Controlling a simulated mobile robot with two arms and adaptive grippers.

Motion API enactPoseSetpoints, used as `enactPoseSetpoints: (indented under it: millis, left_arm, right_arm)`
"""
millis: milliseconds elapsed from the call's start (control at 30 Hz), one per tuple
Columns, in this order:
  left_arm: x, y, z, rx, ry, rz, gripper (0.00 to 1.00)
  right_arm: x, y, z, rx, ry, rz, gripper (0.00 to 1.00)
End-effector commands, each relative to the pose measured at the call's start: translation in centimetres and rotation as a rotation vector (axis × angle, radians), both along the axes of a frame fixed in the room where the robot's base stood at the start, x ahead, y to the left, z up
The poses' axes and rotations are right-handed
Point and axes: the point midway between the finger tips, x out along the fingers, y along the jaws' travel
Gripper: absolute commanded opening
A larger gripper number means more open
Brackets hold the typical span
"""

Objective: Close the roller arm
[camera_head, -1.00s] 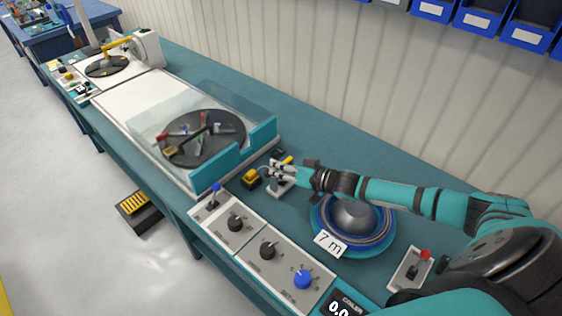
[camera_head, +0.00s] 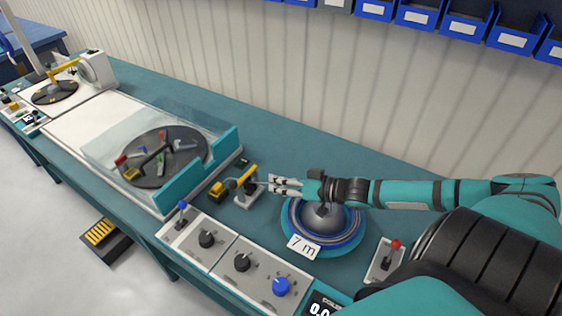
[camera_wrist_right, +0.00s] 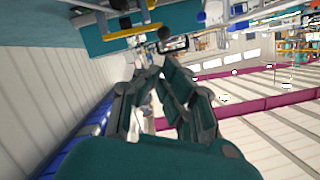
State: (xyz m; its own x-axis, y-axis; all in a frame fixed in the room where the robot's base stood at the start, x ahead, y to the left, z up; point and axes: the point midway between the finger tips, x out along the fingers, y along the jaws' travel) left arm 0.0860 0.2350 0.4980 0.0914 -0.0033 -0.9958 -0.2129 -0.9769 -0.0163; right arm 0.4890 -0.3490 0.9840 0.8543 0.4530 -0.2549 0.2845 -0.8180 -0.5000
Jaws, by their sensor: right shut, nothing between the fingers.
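The roller arm (camera_head: 244,177) is a short yellow bar on a small grey bracket (camera_head: 246,199), between the clear-covered turntable and the reel in the head view. It slants up to the right, with a dark roller and a yellow block (camera_head: 216,190) at its lower left. I cannot tell whether it is fully closed. My right gripper (camera_head: 274,185) is shut and empty, just right of the bracket, its fingers pointing left; I cannot tell whether it touches. The right wrist view shows its dark fingers (camera_wrist_right: 163,72) and a yellow bar (camera_wrist_right: 132,31) beyond. My left gripper is not in view.
The turntable (camera_head: 160,158) has a clear cover with teal blocks. A knob panel (camera_head: 223,253) lines the front edge; a red-topped lever (camera_head: 388,259) stands at right. Bench behind is clear.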

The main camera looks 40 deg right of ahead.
Motion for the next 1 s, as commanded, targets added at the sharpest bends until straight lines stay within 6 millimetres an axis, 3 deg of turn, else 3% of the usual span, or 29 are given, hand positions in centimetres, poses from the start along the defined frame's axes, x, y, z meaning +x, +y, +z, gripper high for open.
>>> enactPoseSetpoints:
  millis: [533, 1000]
  left_arm:
    - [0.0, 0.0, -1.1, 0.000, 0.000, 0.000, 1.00]
    - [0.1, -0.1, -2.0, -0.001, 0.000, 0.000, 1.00]
  right_arm:
    - [-1.0, 0.9, 1.6, -0.028, -0.014, 0.058, 0.00]
    - [-0.8, -1.1, 3.6, -0.117, -0.041, 0.004, 0.00]
